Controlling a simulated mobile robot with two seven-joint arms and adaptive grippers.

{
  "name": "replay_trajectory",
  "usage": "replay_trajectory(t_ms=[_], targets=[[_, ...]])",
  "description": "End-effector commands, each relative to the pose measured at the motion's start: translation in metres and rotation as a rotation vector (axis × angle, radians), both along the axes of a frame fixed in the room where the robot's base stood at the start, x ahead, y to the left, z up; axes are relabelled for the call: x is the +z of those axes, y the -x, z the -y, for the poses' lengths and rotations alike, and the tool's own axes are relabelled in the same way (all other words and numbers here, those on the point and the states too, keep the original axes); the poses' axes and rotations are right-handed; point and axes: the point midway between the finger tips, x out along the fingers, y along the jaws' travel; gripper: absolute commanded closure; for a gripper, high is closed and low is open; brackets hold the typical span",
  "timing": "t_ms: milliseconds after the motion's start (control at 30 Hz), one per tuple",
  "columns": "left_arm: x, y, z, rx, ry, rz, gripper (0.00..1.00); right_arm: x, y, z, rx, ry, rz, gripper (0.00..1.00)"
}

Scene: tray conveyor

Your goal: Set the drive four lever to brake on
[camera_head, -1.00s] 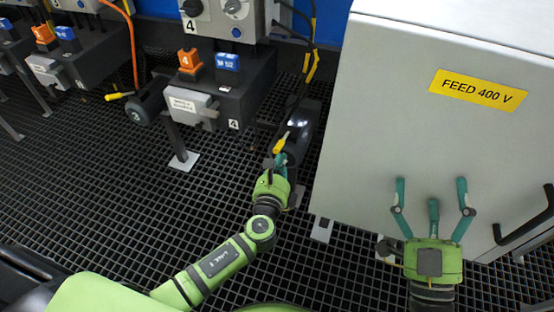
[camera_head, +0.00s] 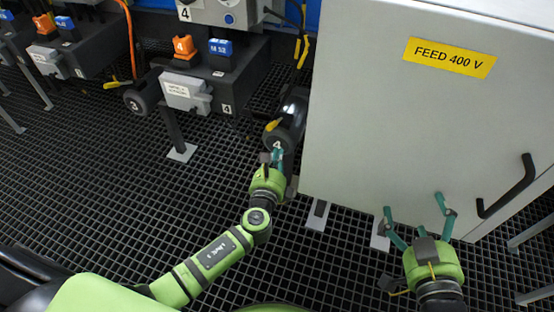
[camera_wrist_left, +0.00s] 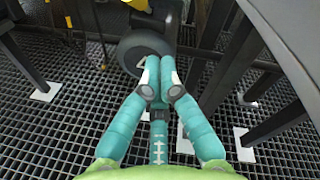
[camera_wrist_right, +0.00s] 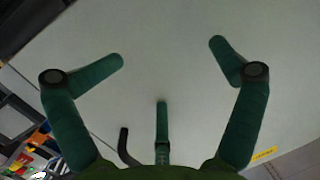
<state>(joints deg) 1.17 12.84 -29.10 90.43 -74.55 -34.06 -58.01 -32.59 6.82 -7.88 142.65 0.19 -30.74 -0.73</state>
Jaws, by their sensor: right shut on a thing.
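The drive four lever (camera_head: 273,125) is a short yellow handle at the left of the dark round drive (camera_head: 287,128), whose end cap carries a 4. Its yellow part also shows at the top of the left wrist view (camera_wrist_left: 137,4), by the dark cap (camera_wrist_left: 140,50). My left gripper (camera_head: 278,155) is just below the cap, its fingers drawn together, with nothing seen between them; the lever stands apart above it. My right gripper (camera_head: 415,218) has its fingers spread wide before the grey cabinet; the right wrist view (camera_wrist_right: 165,75) shows nothing between them.
The grey cabinet (camera_head: 400,120) labelled FEED 400 V, with a black handle (camera_head: 508,187), fills the right side. A control box (camera_head: 240,80) marked 4 stands up left, beside drive 3 (camera_head: 140,98). Open floor grating (camera_head: 100,200) lies at the left.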

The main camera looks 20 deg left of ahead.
Motion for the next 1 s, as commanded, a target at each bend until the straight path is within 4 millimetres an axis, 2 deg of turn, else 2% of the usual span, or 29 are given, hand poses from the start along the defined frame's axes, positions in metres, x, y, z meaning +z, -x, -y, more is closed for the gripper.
replay_trajectory(t_ms=[33, 67, 500, 700, 1000], targets=[[-0.006, -0.002, -0.002, -0.001, 0.001, 0.003, 1.0, -0.171, 0.131, 0.036, -0.066, 0.17, -1.009, 0.52], [0.0, 0.006, 0.0, -0.002, 0.001, 0.001, 1.0, -0.173, 0.133, 0.037, -0.068, 0.173, -1.032, 0.6], [0.021, 0.08, 0.008, -0.001, 0.001, 0.0, 1.0, -0.213, 0.128, 0.036, -0.061, 0.185, -1.076, 0.6], [0.025, 0.094, 0.009, -0.002, 0.001, 0.003, 1.0, -0.22, 0.127, 0.036, -0.059, 0.187, -1.079, 0.6], [0.025, 0.095, 0.01, -0.002, 0.001, 0.003, 1.0, -0.221, 0.127, 0.036, -0.058, 0.188, -1.078, 0.6]])
